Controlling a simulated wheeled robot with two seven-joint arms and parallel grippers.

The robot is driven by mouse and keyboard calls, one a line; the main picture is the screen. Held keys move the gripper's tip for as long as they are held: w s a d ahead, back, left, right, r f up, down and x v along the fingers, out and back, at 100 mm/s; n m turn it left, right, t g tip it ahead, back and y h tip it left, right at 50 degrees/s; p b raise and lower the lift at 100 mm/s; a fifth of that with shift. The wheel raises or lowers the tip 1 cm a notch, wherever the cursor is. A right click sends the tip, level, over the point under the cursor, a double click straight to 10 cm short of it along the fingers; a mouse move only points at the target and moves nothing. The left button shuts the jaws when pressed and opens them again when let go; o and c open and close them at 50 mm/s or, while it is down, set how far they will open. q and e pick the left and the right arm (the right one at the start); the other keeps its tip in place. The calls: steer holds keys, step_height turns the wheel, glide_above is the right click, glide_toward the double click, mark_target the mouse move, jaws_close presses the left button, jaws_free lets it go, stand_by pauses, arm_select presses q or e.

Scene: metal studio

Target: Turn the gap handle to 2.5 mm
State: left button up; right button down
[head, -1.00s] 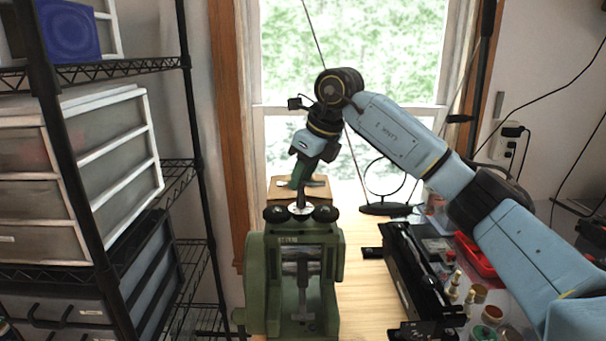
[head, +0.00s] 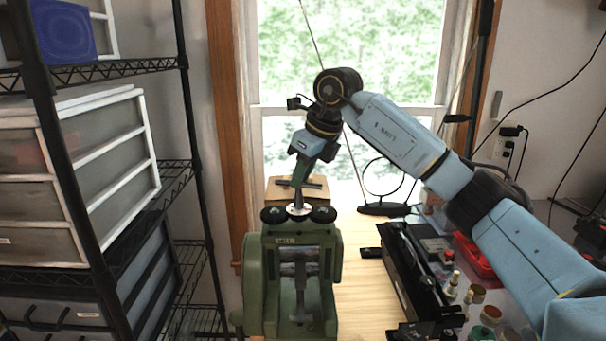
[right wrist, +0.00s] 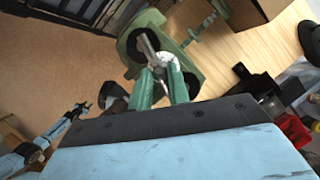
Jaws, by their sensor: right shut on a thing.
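The green rolling mill (head: 294,238) stands upright at the front end of the wooden bench, with two dark round caps on top. Its gap handle (head: 312,185) is a dark crossbar on a metal post above a pale round plate (head: 299,209). My right gripper (head: 298,187) reaches down from above and is shut on the handle. In the right wrist view, its green fingers (right wrist: 161,68) close around the grey handle bar (right wrist: 148,48). The gap scale cannot be read. My left gripper (right wrist: 80,108) shows small at the lower left of that view; its jaw state is unclear.
A cardboard box (head: 284,192) sits behind the handle. A black tray-like case (head: 405,270), small jars (head: 490,315) and a red bin (head: 474,256) are to the right. A wire shelf with drawers (head: 110,150) stands at the left. Bare bench (head: 365,300) lies right of the mill.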

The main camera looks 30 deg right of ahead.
steer(key=shift+s+a+f, duration=0.1)
steer(key=shift+a+f, duration=0.2)
steer(key=shift+a, duration=0.05)
steer(key=c, duration=1.6)
jaws_free()
steer(key=o, duration=0.5)
steer(key=shift+a+r, duration=0.15)
steer(key=shift+r, duration=0.05)
steer(key=o, duration=0.6)
steer(key=shift+d, duration=0.2)
steer(key=shift+r, duration=0.2)
steer(key=v, duration=1.3)
steer(key=shift+r, duration=0.1)
